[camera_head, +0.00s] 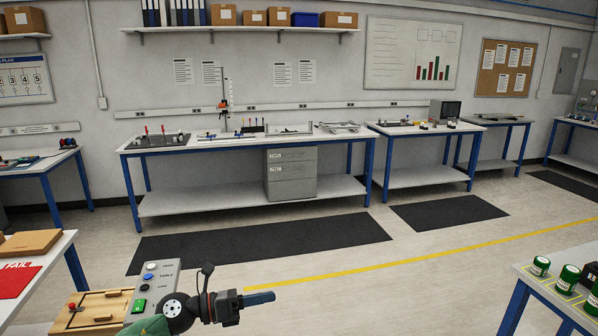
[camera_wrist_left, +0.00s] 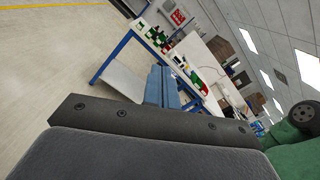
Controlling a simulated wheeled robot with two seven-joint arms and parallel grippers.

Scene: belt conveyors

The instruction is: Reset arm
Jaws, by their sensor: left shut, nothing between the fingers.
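My left gripper (camera_head: 259,298) shows at the bottom of the head view, pointing right over open floor. Its blue fingers are shut together with nothing between them. In the left wrist view the blue fingers (camera_wrist_left: 161,88) also lie together, with a table behind them. No object touches the gripper. My right gripper is in neither view.
A control box with buttons (camera_head: 152,283) and a wooden board (camera_head: 92,312) are close left of my left arm. A table with green-labelled jars (camera_head: 568,278) stands at the right. A long blue-legged workbench (camera_head: 230,142) stands along the back wall. The floor between is clear.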

